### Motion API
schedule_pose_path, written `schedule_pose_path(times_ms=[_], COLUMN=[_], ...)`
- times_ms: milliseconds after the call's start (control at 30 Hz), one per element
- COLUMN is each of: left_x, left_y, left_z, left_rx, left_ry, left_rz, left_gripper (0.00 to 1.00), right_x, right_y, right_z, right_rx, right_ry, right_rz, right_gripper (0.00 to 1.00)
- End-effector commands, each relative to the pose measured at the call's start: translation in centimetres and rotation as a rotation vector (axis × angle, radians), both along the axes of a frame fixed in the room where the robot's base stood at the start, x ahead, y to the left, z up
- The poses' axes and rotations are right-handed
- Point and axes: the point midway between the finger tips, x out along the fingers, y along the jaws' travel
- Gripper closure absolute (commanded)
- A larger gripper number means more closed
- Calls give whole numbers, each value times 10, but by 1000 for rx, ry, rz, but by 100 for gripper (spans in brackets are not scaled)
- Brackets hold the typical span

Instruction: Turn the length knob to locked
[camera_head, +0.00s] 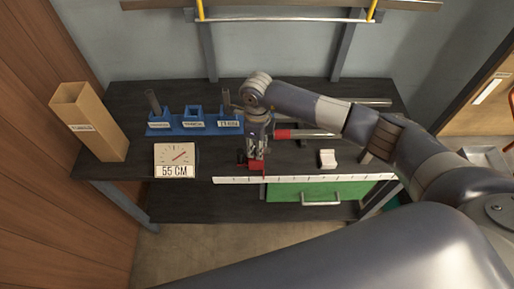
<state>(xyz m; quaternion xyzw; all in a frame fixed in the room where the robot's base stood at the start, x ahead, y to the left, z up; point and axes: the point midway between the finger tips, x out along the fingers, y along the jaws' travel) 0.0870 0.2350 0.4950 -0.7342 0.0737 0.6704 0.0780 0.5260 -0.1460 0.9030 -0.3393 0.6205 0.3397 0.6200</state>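My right gripper (257,155) points down from the arm that comes in from the right. It is over a small red part (256,166) at the front of the dark workbench, just behind the white ruler strip (325,179). The red part may be the length knob; its setting is not readable. The fingertips are close to it or touching it; I cannot tell which, nor whether they are shut. A tube with a red end (283,134) lies just right of the gripper. A display with a dial (176,158) reads 55 CM. My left gripper is not in view.
A blue holder (180,131) with labelled slots stands at the back left. A tall cardboard box (103,138) stands at the left end. A white block (327,158) sits right of the gripper. A green drawer (345,191) is under the front edge.

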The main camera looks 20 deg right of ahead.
Motion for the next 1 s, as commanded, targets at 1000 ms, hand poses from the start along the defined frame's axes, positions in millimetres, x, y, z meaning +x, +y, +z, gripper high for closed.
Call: schedule_pose_path(times_ms=[1000], left_x=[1], left_y=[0], left_z=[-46], left_rx=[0], left_ry=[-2], left_rz=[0], left_gripper=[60], right_x=[1], right_y=[0], right_z=[-1], right_rx=[0], right_ry=[-3], right_rz=[-966], right_gripper=[94])
